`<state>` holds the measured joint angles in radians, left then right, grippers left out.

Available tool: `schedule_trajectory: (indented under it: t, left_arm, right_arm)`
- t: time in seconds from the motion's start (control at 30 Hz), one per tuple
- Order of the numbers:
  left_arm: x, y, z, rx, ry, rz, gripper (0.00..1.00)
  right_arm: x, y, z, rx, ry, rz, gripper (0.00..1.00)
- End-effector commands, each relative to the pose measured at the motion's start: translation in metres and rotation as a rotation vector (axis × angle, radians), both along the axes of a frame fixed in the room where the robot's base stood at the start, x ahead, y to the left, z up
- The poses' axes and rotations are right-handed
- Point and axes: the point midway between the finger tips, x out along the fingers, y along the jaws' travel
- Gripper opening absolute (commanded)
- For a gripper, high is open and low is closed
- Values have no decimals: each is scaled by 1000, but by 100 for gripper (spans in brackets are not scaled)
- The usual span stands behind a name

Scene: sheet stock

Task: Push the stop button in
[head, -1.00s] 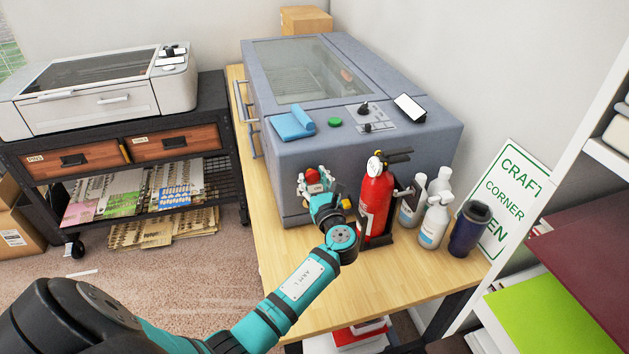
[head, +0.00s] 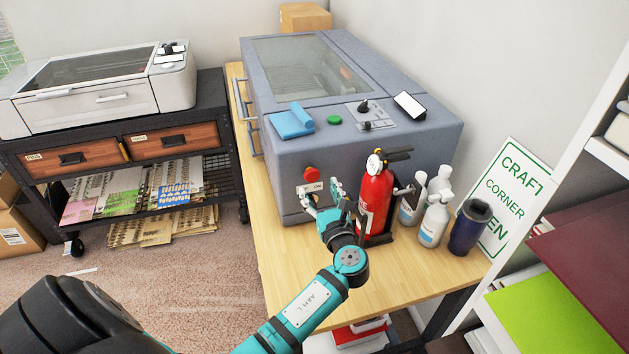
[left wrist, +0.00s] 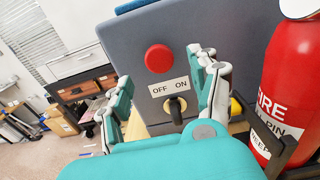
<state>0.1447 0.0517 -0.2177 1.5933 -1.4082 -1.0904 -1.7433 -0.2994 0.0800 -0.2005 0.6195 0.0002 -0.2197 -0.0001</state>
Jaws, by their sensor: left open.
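The red stop button (head: 312,174) is on the front face of the grey-blue machine (head: 350,160), near its left corner. In the left wrist view the button (left wrist: 158,58) is round and fully visible, above an OFF/ON label (left wrist: 170,87) and a key switch (left wrist: 175,104). How far it stands out is hard to tell. My left gripper (head: 321,196) is open and empty, just below and right of the button in the head view, apart from it. In the left wrist view its two fingers flank the button and label. My right gripper is not in view.
A red fire extinguisher (head: 375,200) stands close to the right of my left gripper. Spray bottles (head: 434,220) and a dark blue cup (head: 469,228) stand farther right. A blue cloth (head: 291,122) and a green button (head: 334,120) are on the machine's top. The wooden table's front-left is clear.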

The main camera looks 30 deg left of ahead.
Motion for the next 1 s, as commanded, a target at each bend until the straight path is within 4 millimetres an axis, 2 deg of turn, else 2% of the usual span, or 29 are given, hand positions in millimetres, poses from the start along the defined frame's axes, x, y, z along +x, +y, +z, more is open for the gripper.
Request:
schedule_trajectory:
  t: [0.1, 0.33, 1.0]
  left_arm:
    - [-17, -20, -1, -2, 1, -1, 62]
    - [-35, -41, 0, -1, 1, 1, 62]
    - [-42, -43, -4, -34, -12, 6, 62]
  right_arm:
    - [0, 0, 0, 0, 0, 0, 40]
    - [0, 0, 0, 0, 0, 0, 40]
    - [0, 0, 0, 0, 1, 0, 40]
